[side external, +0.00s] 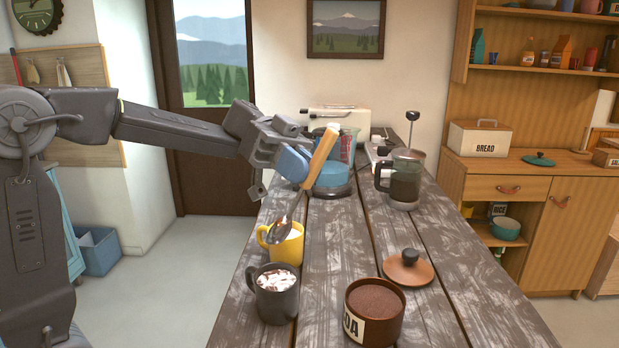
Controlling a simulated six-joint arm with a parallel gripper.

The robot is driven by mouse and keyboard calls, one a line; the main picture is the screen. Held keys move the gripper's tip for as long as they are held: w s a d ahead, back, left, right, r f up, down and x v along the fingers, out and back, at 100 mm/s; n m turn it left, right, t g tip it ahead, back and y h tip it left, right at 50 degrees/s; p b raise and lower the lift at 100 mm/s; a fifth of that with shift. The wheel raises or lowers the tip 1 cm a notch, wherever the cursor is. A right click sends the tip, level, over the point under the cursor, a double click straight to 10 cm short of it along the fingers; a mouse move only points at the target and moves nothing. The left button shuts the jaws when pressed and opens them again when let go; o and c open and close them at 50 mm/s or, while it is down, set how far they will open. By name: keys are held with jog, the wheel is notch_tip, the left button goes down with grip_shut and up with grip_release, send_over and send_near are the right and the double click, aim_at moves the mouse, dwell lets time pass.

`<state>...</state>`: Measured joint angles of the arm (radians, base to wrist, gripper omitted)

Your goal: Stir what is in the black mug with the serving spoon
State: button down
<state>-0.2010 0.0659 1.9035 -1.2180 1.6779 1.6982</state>
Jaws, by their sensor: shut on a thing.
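The black mug (277,304) stands upright near the left edge of the table, with white and brown pieces at its top. The serving spoon has a light wooden handle (322,153) and a dark metal bowl (281,231). My gripper (304,172) is shut on the spoon's handle, above the table and farther back than the black mug. The spoon is tilted, its bowl pointing down to the left. The bowl overlaps the opening of the yellow mug (287,250); I cannot tell whether it is inside or above it. It is apart from the black mug.
An open cocoa canister (367,327) stands right of the black mug, its lid (408,269) lying behind it. A French press (405,182), a blue-based glass appliance (334,178) and a toaster (333,118) stand farther back. The table's middle is mostly clear.

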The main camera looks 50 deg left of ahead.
jog(key=shift+s+a+f, duration=0.15)
jog(key=shift+f, duration=1.8)
jog(key=shift+s+a+f, duration=0.1)
jog(key=shift+s+f, duration=0.05)
jog(key=shift+f, duration=1.8)
jog(key=shift+s+a+f, duration=0.15)
jog(key=shift+f, duration=1.8)
jog(key=shift+w+a, duration=0.1)
